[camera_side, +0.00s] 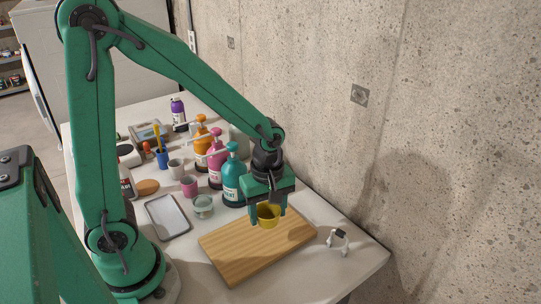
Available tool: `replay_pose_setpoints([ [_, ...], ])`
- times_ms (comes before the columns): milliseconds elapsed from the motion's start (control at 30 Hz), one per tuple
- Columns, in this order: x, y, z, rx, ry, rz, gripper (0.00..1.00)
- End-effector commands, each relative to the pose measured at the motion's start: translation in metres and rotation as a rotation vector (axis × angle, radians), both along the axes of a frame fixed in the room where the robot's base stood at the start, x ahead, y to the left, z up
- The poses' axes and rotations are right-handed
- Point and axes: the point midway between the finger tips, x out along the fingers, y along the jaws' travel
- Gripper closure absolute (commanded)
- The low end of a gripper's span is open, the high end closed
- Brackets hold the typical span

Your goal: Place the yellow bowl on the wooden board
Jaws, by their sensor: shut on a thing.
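The yellow bowl (268,216) is held between the fingers of my gripper (268,211), which is shut on it. The bowl shows upright below the gripper body, over the far part of the wooden board (245,258). I cannot tell whether its base touches the board or hangs a little above it. The board is a light brown rectangle lying flat near the front of the white table. Its near and left parts are bare.
Teal (233,177), pink (215,158) and orange (201,140) pump bottles stand behind my gripper. A glass jar (203,206) and a grey tray (167,216) lie left of the board. A small white object (339,240) stands right of it. A concrete wall (430,120) borders the table.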

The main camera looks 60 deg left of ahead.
Motion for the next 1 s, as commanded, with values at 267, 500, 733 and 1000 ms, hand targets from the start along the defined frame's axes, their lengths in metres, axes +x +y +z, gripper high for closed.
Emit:
replay_pose_setpoints([
  [267, 0.015, 0.021, -0.015, 0.0, -0.001, 0.0, 0.68],
  [500, 0.016, 0.022, -0.017, 0.0, -0.001, -0.001, 0.68],
  [733, 0.015, 0.022, -0.034, 0.001, 0.003, -0.001, 0.68],
  [1000, 0.015, 0.022, -0.055, 0.0, 0.0, -0.001, 0.68],
])
